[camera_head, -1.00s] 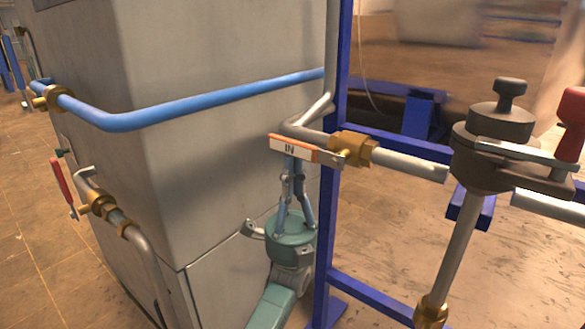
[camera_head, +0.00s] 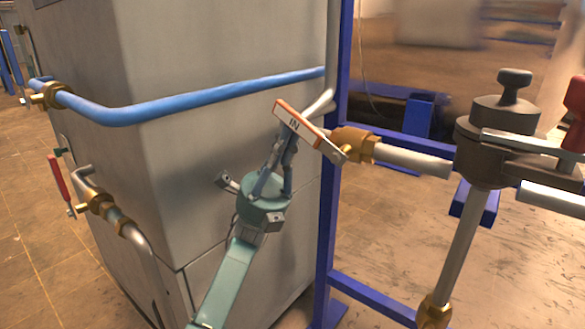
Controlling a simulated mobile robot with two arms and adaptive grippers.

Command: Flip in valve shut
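The in valve has a flat handle (camera_head: 297,124) with an orange edge and a white face marked "IN". The handle slants from its raised left end down to the brass valve body (camera_head: 354,146) on the grey pipe. My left gripper (camera_head: 283,148) reaches up from below, just under and behind the handle. Its fingers come close together towards their tips, and the handle partly hides the tips. I cannot tell whether they grip the handle or only touch it. My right gripper is not in view.
A grey cabinet (camera_head: 225,55) with a blue pipe (camera_head: 200,103) stands behind and left of my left arm. A blue frame post (camera_head: 328,220) is close on the right. A dark valve (camera_head: 490,140) and a red-handled valve (camera_head: 60,178) flank the scene.

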